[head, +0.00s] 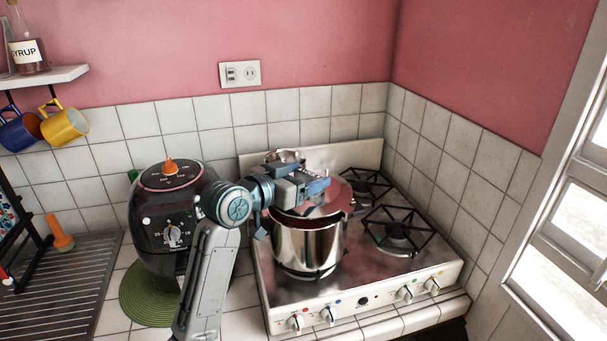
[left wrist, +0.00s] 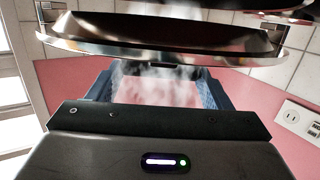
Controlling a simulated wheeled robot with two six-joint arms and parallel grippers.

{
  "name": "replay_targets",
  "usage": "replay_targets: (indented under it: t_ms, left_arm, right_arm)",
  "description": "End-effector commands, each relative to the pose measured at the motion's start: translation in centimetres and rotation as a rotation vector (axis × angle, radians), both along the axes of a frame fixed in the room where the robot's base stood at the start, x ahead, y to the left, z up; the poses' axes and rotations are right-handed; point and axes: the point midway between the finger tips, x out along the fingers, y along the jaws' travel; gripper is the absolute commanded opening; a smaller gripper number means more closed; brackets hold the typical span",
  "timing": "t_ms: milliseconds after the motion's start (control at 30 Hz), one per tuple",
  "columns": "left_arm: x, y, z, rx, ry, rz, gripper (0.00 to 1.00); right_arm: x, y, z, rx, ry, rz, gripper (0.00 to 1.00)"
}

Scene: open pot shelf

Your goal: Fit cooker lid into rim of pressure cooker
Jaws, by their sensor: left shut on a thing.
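The pressure cooker (head: 305,248) is a shiny steel pot standing upright at the front left of the stove. My left gripper (head: 318,188) is above it, shut on the cooker lid (head: 338,199). The lid is round and reflective, with a pinkish reflection in the head view. It is over the pot's mouth, partly hidden by my gripper. I cannot tell whether it touches the rim. In the left wrist view the lid (left wrist: 150,46) spans the top beyond the blue fingers, with a bright metal edge. My right gripper is not in view.
The white stove (head: 375,300) has free black burner grates (head: 397,230) to the right of the pot. A dark air fryer (head: 165,225) stands close on the left on a green mat (head: 140,300). Tiled walls stand behind and to the right.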

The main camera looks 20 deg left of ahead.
Motion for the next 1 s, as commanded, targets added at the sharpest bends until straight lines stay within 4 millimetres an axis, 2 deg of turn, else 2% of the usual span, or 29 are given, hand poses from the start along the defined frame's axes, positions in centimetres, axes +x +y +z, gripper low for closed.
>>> replay_targets:
  t_ms: [100, 400, 1000]
  left_arm:
    - [-0.01, -0.02, -0.03, -0.001, -0.004, 0.0, 0.36]
    - [-0.01, -0.03, -0.02, 0.0, -0.003, 0.0, 0.36]
    - [0.03, -0.08, -0.07, 0.0, -0.003, 0.0, 0.36]
  right_arm:
    - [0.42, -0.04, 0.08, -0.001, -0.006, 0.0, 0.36]
    - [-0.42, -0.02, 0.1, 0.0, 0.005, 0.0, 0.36]
    - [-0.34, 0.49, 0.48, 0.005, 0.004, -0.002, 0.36]
